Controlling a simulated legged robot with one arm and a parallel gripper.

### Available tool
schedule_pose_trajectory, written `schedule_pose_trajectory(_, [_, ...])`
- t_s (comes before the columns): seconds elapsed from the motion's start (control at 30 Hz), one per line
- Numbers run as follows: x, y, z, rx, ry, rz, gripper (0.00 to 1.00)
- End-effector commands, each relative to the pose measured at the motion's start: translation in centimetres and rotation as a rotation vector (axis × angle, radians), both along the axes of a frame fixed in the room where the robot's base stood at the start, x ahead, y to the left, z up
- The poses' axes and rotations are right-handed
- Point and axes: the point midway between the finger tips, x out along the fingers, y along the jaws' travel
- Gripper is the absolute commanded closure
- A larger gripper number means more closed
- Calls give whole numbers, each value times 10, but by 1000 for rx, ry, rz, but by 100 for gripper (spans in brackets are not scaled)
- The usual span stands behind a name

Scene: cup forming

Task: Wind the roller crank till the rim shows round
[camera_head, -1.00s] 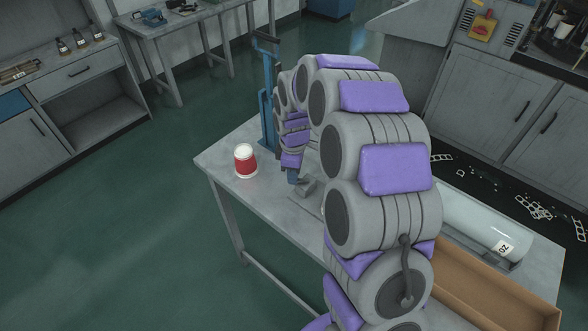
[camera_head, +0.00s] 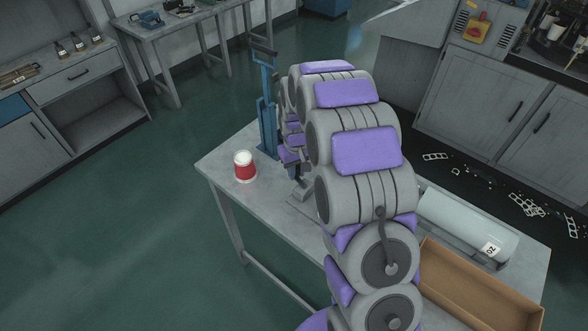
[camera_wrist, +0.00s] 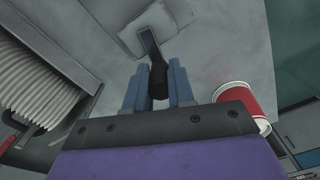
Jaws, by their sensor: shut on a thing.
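My gripper (camera_wrist: 157,72) shows in the wrist view with its two blue fingers on either side of a dark crank handle (camera_wrist: 158,84), closed on it. A dark crank arm leads up from the handle to a grey metal block (camera_wrist: 155,28). A red and white paper cup (camera_wrist: 243,98) is right of the gripper. In the head view the cup (camera_head: 245,170) stands upright near the bench's left edge, its top white. The top is too small to tell how the rim is shaped. My arm hides much of the roller device and gripper there.
A blue upright stand (camera_head: 267,115) rises from the grey bench (camera_head: 222,160), behind the cup. A pale cylinder (camera_head: 465,225) and an open cardboard box (camera_head: 480,285) lie right of my arm. A ribbed pale stack (camera_wrist: 40,95) fills the wrist view's left side.

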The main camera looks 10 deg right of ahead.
Motion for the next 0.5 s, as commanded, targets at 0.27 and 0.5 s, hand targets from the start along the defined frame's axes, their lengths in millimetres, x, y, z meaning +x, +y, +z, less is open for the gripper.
schedule_pose_trajectory(0.27, [4,-10,2,0,-2,-265,100])
schedule_pose_trajectory(0.5, [4,-19,1,0,-3,-493,100])
